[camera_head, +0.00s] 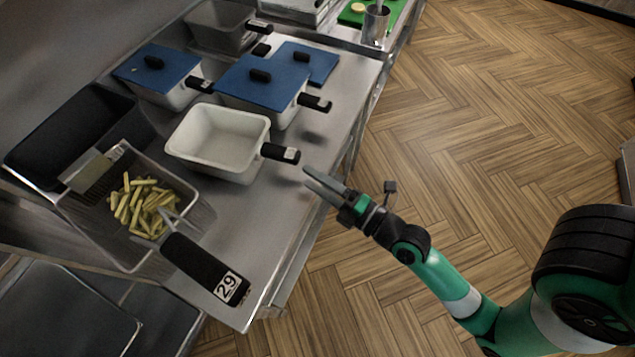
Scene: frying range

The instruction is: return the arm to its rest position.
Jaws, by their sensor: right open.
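My right gripper (325,186) is open and empty. It hangs at the right edge of the steel counter, just right of the black handle of an uncovered white pan (215,142), and looks apart from it. My right arm (440,280) comes in from the lower right over the wooden floor. My left gripper is not in view.
A fry basket (97,212) with cut fries (145,205) and a black handle marked 29 (205,270) sits at the counter's front left. Blue-lidded pans (262,82) stand behind the white pan. A green board (352,14) lies at the back. The floor (490,130) at right is clear.

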